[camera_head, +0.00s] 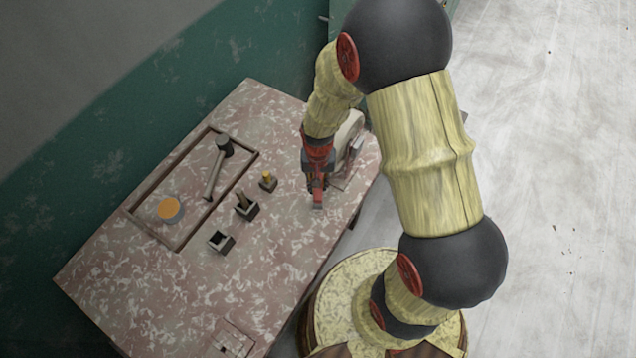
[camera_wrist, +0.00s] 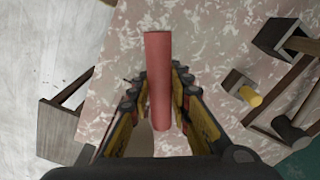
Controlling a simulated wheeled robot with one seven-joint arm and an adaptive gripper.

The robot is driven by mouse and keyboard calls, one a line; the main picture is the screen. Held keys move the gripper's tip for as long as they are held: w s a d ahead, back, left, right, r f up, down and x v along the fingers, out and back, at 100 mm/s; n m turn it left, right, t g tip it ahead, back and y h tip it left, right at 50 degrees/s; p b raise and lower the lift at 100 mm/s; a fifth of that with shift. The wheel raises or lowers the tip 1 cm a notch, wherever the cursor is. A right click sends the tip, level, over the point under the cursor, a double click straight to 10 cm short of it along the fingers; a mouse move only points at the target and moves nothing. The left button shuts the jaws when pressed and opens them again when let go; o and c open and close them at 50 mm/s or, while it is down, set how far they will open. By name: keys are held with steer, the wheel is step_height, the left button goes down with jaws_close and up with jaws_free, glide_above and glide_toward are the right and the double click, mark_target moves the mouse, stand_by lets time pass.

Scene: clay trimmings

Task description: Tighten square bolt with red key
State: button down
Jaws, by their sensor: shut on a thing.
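My gripper (camera_head: 317,190) is over the right part of the speckled table, pointing down. In the wrist view my gripper (camera_wrist: 160,100) is shut on a red cylindrical key (camera_wrist: 158,55), with fingers on both sides of it. The red key's lower end (camera_head: 318,206) shows small below the fingers in the head view; I cannot tell whether it touches anything. I cannot make out the square bolt. A brown bracket-like fixture (camera_wrist: 58,118) stands left of the gripper in the wrist view, apart from the key.
A yellow-topped key (camera_head: 267,176), an olive key (camera_head: 243,199) in a holder and an empty dark holder (camera_head: 221,242) stand left of my gripper. A wooden tray (camera_head: 150,231) holds a hammer (camera_head: 216,168) and an orange-topped tin (camera_head: 170,210). The lower middle of the table (camera_head: 265,270) is clear.

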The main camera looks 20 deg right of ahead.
steer(key=shift+m, duration=0.8)
steer(key=m, duration=0.3)
steer(key=shift+m, duration=0.3)
steer(key=c, duration=2.6)
jaws_free()
steer(key=m+p, duration=0.1)
steer(key=m, duration=0.2)
steer(key=shift+w+m, duration=0.1)
steer(key=shift+m, duration=0.2)
jaws_close()
steer(key=shift+r, duration=0.1)
